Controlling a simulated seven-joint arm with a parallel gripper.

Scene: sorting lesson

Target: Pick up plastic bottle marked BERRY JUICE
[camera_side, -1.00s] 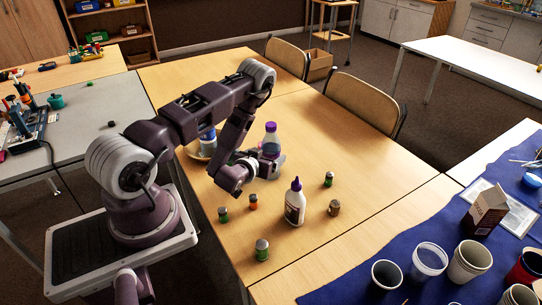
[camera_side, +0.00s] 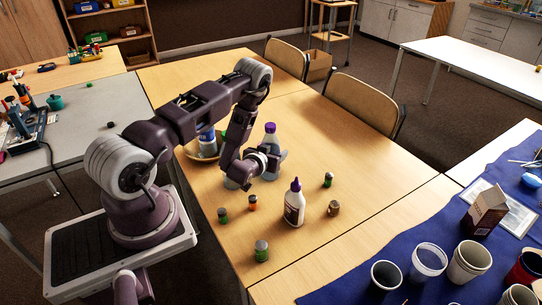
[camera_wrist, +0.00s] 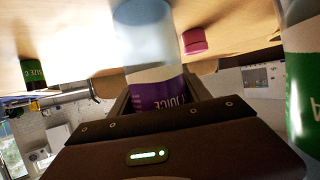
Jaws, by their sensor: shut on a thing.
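The clear plastic bottle with a purple cap (camera_side: 270,128) stands upright on the wooden table. In the wrist view, the same bottle (camera_wrist: 155,55) appears upside down, with a purple label on which JUICE can be read; the word BERRY is not readable. My gripper (camera_side: 271,163) is at the bottle's lower half in the side view. In the wrist view my gripper (camera_wrist: 158,98) has its fingers on both sides of the label, shut on the bottle. The bottle's base seems to be at the table.
A white glue bottle (camera_side: 294,206) stands in front, among several small cylinders such as a green one (camera_side: 261,250). A blue-and-white container (camera_side: 207,142) sits in a shallow bowl (camera_side: 192,151) behind my arm. A green-labelled bottle (camera_wrist: 300,85) is close at right in the wrist view.

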